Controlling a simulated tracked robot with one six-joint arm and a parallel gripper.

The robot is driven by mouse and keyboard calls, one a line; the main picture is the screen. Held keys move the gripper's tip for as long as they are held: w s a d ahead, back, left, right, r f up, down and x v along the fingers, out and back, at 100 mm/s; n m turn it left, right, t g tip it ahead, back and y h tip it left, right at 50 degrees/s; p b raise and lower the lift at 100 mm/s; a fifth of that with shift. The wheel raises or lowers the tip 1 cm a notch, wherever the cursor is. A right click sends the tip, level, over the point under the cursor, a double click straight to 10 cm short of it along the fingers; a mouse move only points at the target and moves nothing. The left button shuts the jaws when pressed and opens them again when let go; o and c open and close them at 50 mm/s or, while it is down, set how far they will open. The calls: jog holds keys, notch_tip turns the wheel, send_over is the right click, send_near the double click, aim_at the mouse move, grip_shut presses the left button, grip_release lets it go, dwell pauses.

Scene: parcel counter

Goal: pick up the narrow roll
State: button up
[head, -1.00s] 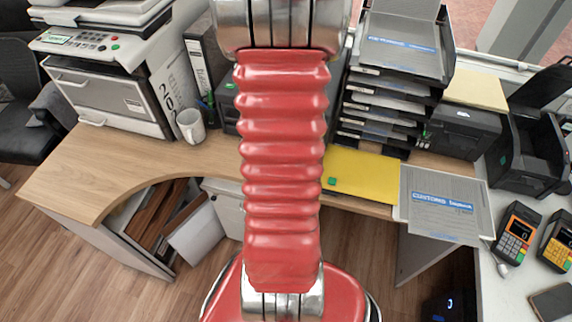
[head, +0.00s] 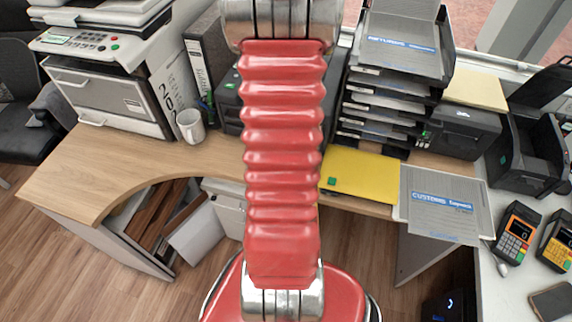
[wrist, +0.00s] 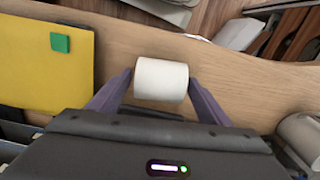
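In the wrist view a white roll (wrist: 161,80) lies on its side on the wooden desk. My gripper (wrist: 161,78) has one purple-grey finger on each side of it, close to its ends. The lower edge of the roll is near the dark gripper body. In the head view my red arm hides the roll and the gripper.
A yellow folder (head: 352,178) with a green block lies beside the roll's spot; it also shows in the wrist view (wrist: 45,60). A tray stack (head: 385,105) and a printer (head: 110,90) stand at the back.

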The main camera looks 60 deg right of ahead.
jog(key=c, duration=1)
jog(key=shift+c, duration=0.2)
notch_tip(320, 180, up, 10)
jog(key=shift+r, duration=0.1)
jog(key=shift+s, duration=0.2)
dwell(1.0)
